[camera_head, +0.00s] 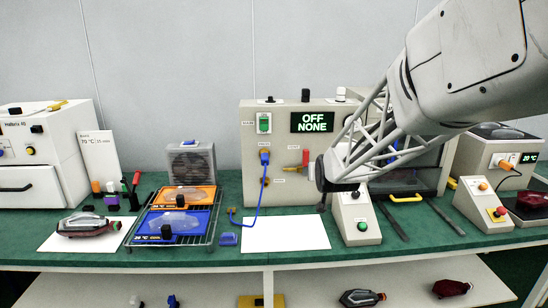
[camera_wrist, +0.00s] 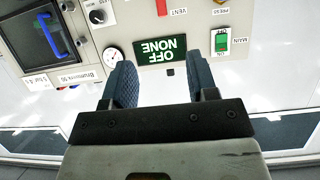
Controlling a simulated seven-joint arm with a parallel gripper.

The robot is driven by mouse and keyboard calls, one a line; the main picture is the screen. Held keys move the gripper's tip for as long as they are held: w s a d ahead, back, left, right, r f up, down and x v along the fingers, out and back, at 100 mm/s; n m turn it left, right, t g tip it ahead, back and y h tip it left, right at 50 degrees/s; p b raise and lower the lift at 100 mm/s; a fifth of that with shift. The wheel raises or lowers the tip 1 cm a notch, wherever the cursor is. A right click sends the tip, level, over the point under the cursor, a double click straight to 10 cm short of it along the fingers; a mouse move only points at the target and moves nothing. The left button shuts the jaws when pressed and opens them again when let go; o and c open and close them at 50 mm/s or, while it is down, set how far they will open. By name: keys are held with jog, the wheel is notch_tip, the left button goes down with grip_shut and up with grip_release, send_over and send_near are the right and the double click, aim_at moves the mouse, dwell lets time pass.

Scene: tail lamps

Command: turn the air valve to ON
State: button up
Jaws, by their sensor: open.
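The grey test panel (camera_head: 285,190) stands at the back of the bench. The lever's red end also shows at the top edge of the wrist view (camera_wrist: 161,7), beside a VENT label. I cannot tell for certain which control is the air valve. In the wrist view my gripper (camera_wrist: 168,80) is open and empty, with the upside-down OFF NONE display (camera_wrist: 160,50) seen between its fingers. In the head view its fingers are not clear; my arm's dark end is just right of the lever.
A green MAIN switch (camera_head: 264,123) is at the panel's upper left. A blue hose (camera_head: 258,200) hangs from the panel front. A gauge (camera_wrist: 115,57) is left of the display in the wrist view. A sloped control box (camera_head: 356,218) stands below my arm. A white sheet (camera_head: 285,234) lies clear in front.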

jog(key=w+f+t, duration=0.4)
jog(key=w+t, duration=0.1)
jog(key=w, duration=0.9)
jog(key=t, duration=0.4)
send_near(306, 159)
jog(key=r+x, duration=0.1)
jog(key=x, duration=0.2)
jog(key=shift+w+d+f, duration=0.1)
jog(key=shift+w+f, duration=0.2)
jog(key=shift+f, duration=0.15)
jog(key=shift+w, duration=0.1)
jog(key=shift+x, duration=3.8)
jog(key=shift+r, duration=0.15)
grip_shut()
